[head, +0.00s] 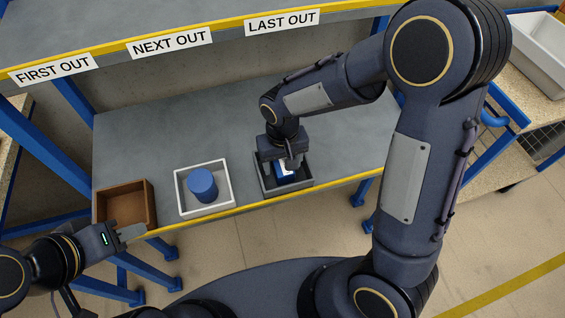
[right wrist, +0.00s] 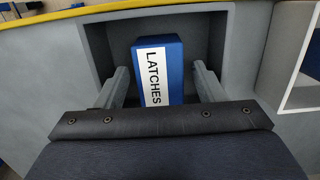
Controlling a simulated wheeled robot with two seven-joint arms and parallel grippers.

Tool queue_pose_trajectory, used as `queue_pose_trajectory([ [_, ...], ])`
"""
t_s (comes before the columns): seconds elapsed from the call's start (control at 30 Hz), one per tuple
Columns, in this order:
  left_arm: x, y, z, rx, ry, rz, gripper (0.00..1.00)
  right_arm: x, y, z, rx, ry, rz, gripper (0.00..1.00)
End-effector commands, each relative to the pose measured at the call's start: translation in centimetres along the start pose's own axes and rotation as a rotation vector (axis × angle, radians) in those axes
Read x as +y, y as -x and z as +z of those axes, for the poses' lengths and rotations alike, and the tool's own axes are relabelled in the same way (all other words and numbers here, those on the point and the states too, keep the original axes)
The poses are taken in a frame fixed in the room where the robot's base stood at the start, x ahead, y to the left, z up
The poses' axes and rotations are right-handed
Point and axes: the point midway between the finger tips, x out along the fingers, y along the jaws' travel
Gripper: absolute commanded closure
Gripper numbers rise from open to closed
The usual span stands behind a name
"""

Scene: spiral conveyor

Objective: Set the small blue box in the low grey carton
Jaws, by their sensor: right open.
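The small blue box (head: 285,169) stands inside the low grey carton (head: 291,188). In the right wrist view the box (right wrist: 174,61) shows a white label reading LATCHES, with the carton's dark wall (right wrist: 97,51) around it. My right gripper (head: 286,160) is right above the carton. In the right wrist view my right gripper (right wrist: 162,80) is open, one finger on each side of the box, with a visible gap on both sides. My left gripper (head: 130,234) is at the lower left, near the brown carton; whether its fingers are apart is not clear.
A white carton (head: 179,199) holding a blue cylinder (head: 202,185) stands left of the grey carton. A brown carton (head: 149,203) is further left. The grey shelf (head: 140,145) is clear behind them; its front edge is yellow. An upper shelf with signs (head: 170,43) overhangs the back.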

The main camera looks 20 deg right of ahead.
Motion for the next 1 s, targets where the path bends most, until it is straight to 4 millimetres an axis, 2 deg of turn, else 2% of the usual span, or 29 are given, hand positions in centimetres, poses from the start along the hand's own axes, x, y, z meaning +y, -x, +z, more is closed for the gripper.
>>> queue_pose_trajectory([
  [0.2, 0.3, 0.8, -0.4, 0.0, 0.0, 0.0, 0.64, -0.1, 4.8, -0.1, 0.006, 0.001, -0.003, 0.37],
  [0.4, 0.6, 1.2, -0.6, 0.0, 0.0, 0.0, 0.64, 0.0, 8.7, -0.1, 0.005, 0.001, -0.002, 0.37],
  [0.6, 0.6, 1.4, -0.7, 0.0, 0.0, 0.0, 0.64, 0.0, 10.7, 0.0, 0.001, 0.001, -0.001, 0.37],
  [0.8, 0.7, 1.4, -0.7, 0.0, 0.0, 0.0, 0.64, 0.2, 11.1, 0.1, 0.002, -0.002, -0.007, 0.37],
  [0.93, 0.7, 1.4, -0.7, 0.0, 0.0, 0.0, 0.64, 1.8, 12.3, 1.4, 0.024, -0.025, -0.067, 0.37],
  [1.0, 0.7, 1.4, -0.7, 0.0, 0.0, 0.0, 0.64, 3.4, 13.5, 3.0, 0.054, -0.047, -0.127, 0.37],
])
